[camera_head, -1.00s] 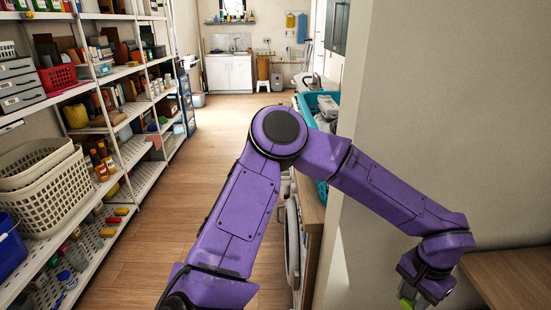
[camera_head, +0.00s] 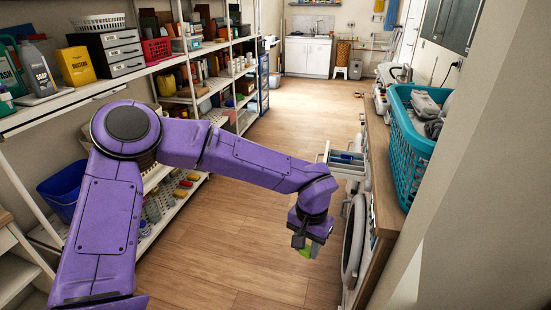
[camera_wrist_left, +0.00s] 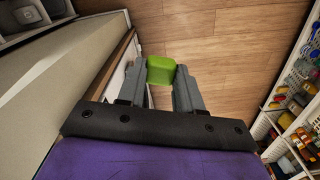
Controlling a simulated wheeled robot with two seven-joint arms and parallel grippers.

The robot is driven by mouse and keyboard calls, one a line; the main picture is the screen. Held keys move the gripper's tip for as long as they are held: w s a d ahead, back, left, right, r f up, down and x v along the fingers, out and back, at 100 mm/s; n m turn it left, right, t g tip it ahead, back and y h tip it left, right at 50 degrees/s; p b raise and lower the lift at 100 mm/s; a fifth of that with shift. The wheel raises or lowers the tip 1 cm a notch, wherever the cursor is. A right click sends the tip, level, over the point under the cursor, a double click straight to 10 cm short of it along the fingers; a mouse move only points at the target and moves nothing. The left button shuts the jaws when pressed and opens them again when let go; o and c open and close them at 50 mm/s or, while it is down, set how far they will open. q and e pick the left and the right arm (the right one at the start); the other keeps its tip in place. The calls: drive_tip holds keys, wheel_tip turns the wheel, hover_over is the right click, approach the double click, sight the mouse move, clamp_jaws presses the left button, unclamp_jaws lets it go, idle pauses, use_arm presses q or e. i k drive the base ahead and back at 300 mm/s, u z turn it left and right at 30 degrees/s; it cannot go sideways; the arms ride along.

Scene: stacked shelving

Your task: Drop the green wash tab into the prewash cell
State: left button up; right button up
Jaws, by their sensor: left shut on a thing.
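My left gripper (camera_head: 306,246) hangs above the wooden floor, left of the washing machine. It is shut on the green wash tab (camera_head: 308,251), a small block at the fingertips. In the left wrist view the green tab (camera_wrist_left: 160,69) sits between the two grey fingers (camera_wrist_left: 162,76), against the floor. An open white detergent drawer (camera_head: 340,157) juts from the machine, beyond and above the gripper, with something blue inside. Its prewash cell cannot be made out clearly. The tab is apart from the drawer. My right gripper is not in view.
A teal laundry basket (camera_head: 409,153) stands on the wooden counter (camera_head: 384,187) above the machine. The round washer door (camera_head: 354,238) is close to the gripper's right. Loaded shelving (camera_head: 55,116) lines the left. The floor between is clear.

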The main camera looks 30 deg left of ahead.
sight(340, 173)
drive_tip(key=u, duration=1.75)
drive_tip(key=k, duration=1)
drive_tip(key=z, duration=0.95)
drive_tip(key=i, duration=1)
drive_tip(key=z, duration=0.05)
